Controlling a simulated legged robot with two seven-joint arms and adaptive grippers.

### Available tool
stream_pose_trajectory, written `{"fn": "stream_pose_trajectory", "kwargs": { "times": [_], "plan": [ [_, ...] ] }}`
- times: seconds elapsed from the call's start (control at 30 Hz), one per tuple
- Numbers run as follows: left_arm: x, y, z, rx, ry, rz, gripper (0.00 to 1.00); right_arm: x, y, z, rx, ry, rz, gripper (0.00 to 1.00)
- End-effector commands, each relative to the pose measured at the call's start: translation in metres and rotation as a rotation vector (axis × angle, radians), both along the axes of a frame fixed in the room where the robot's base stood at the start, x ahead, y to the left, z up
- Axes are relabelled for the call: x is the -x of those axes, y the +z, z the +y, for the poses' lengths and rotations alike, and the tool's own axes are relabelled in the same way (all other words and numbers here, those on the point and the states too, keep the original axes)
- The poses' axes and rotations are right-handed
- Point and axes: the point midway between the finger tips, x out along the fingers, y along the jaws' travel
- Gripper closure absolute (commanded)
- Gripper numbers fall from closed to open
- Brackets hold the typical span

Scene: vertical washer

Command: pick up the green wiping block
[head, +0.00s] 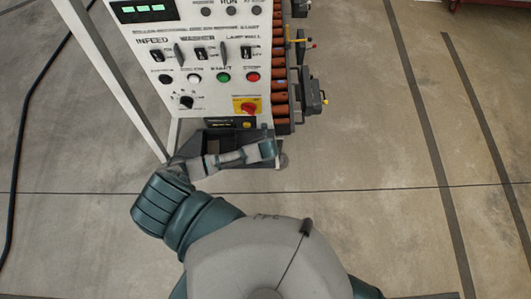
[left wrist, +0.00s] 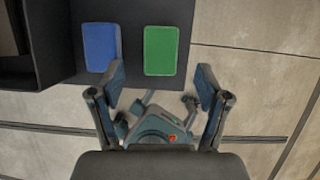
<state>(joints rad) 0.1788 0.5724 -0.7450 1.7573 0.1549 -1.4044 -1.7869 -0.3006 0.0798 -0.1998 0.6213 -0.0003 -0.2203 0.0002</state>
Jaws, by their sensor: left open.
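The green wiping block (left wrist: 160,50) lies flat on a dark tray (left wrist: 133,12) in the left wrist view, near the tray's edge. A blue block (left wrist: 101,47) lies to its left. My left gripper (left wrist: 159,80) is open and empty. Its two fingers are spread in front of the green block, apart from it, with the block between their lines and the blue block beyond the left finger. In the head view my left arm reaches across the tray at the foot of the panel and hides the blocks. My right gripper is not in view.
A white control panel (head: 205,62) with switches and buttons, including a yellow-and-red knob (head: 246,106), stands above the tray. A column of brown cylinders (head: 281,70) and dark fittings (head: 312,95) line its right side. A light post (head: 115,75) stands left.

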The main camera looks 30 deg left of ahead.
Motion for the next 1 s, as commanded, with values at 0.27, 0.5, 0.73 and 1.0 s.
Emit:
{"fn": "stream_pose_trajectory", "kwargs": {
  "times": [0.27, 0.5, 0.73, 1.0],
  "plan": [
    [-0.007, -0.023, 0.004, 0.000, 0.002, 0.001, 0.24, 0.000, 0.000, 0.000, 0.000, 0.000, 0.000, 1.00],
    [-0.018, -0.057, 0.012, 0.002, 0.001, 0.000, 0.24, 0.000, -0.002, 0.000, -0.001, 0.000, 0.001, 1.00],
    [-0.020, -0.062, 0.014, 0.001, -0.001, -0.002, 0.24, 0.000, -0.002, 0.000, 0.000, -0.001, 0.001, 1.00],
    [-0.020, -0.062, 0.014, 0.001, -0.001, -0.002, 0.74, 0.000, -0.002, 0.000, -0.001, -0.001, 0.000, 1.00]
  ]
}}
